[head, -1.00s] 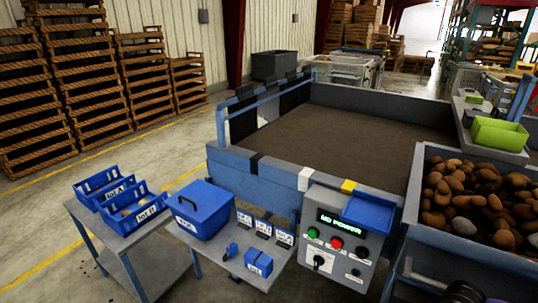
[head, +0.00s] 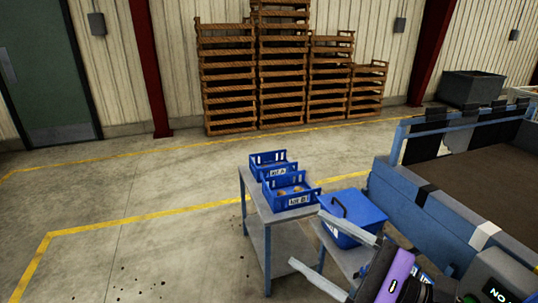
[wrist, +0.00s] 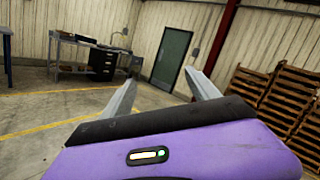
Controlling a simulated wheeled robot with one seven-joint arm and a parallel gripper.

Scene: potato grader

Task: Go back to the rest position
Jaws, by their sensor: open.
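My gripper (head: 306,238) shows at the lower right of the head view, in front of the small tables. Its two pale fingers are spread apart with nothing between them. In the wrist view my gripper (wrist: 162,82) is also open and empty, pointing across the open floor toward a green door (wrist: 171,55). My purple wrist housing fills the bottom of that view.
Two blue crates, a rear one (head: 272,157) and a front one (head: 299,199), stand on a grey side table (head: 255,207). A lidded blue box (head: 352,212) is beside them, partly behind my fingers. Stacked wooden crates (head: 262,75) line the wall. Floor at left is clear.

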